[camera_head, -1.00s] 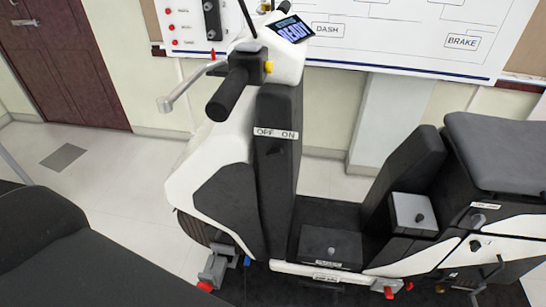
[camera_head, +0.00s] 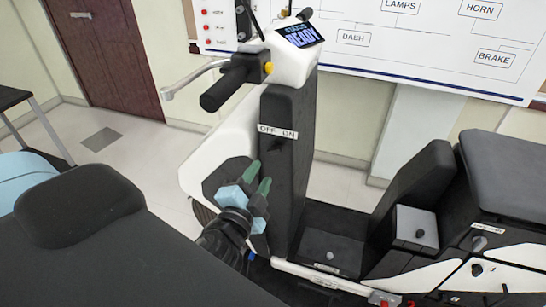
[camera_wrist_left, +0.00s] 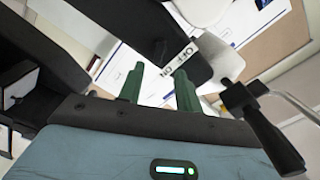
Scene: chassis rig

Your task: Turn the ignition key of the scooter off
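The white scooter (camera_head: 292,70) stands in the middle of the head view, its lit display reading READY. Its dark front column (camera_head: 288,185) carries an OFF ON label (camera_head: 278,131). The small dark ignition key (camera_head: 279,145) shows just below the label; its exact angle is too small to tell. My left gripper (camera_head: 259,176), with green fingers, is open and empty, below and left of the key and apart from it. In the left wrist view the fingers (camera_wrist_left: 160,88) are spread, with the label (camera_wrist_left: 178,68) and dark key (camera_wrist_left: 161,48) beyond them. My right gripper is not in view.
The handlebar grip (camera_head: 224,90) and brake lever (camera_head: 192,82) stick out left above my left gripper. The scooter seat (camera_head: 505,170) and a grey box (camera_head: 415,226) are at the right. A wiring board (camera_head: 400,55) hangs behind.

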